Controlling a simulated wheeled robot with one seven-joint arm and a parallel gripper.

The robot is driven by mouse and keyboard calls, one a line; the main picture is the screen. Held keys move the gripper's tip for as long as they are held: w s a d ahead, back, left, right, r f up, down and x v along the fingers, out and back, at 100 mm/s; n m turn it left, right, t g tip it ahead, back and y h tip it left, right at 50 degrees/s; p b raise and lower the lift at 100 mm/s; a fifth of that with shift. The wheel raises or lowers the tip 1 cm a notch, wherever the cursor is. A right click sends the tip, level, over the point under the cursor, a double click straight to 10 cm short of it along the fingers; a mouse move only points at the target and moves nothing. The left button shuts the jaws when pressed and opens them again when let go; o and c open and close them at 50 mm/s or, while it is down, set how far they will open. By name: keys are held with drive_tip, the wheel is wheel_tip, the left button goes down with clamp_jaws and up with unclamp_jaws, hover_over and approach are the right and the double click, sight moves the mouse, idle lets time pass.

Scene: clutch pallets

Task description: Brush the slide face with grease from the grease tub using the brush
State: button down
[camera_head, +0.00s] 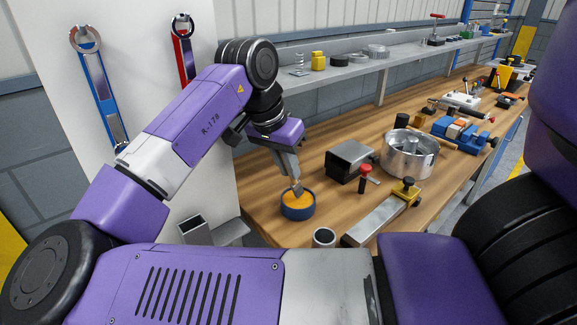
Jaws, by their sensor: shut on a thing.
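The grease tub (298,212) is a small round blue tub filled with orange grease, standing near the left end of the wooden bench. My gripper (290,168) points down just above it and is shut on the brush (297,188), which is mostly hidden by the fingers. The brush's lower end is at the grease surface; I cannot tell how deep it goes. A long flat metal bar (372,222) with a yellow clamp and black knob lies to the right of the tub; its upper face looks like the slide face.
A grey metal block (350,161), a red-knobbed post (364,178) and a round metal housing (409,153) stand behind the bar. An open metal cylinder (324,237) stands between tub and bar. A shelf (345,72) runs above the bench. Vises and tools fill the far right.

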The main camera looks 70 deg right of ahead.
drive_tip(key=shift+f, duration=0.6)
idle(1.9)
drive_tip(key=shift+r, duration=0.1)
wheel_tip(320, 180, up, 7)
drive_tip(key=p, duration=0.7)
idle(1.0)
